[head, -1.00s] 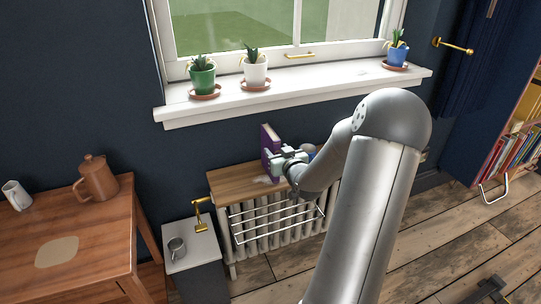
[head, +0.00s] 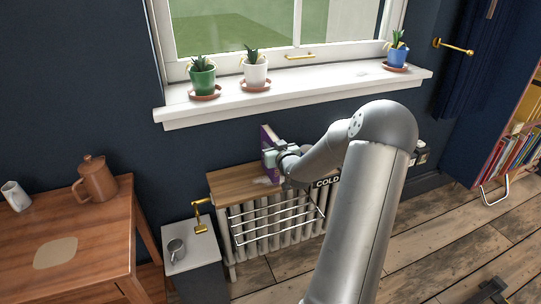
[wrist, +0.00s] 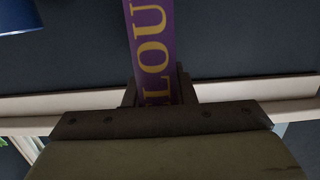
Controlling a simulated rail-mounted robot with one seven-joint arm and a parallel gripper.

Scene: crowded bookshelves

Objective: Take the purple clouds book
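The purple clouds book (head: 267,138) stands upright, slightly tilted, on the wooden top above the radiator, in the head view. Its purple spine (wrist: 153,40) with yellow letters "LOU" fills the middle of the wrist view. My gripper (head: 277,160) is at the book from the right side. In the wrist view the dark fingers (wrist: 158,88) lie close against both sides of the spine, so it looks shut on the book. The lower end of the spine is hidden behind my gripper.
The wooden radiator top (head: 233,183) has a white rack (head: 278,225) in front. The window sill (head: 300,94) with potted plants overhangs above. A blue object (wrist: 15,15) shows at the wrist view's upper left.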

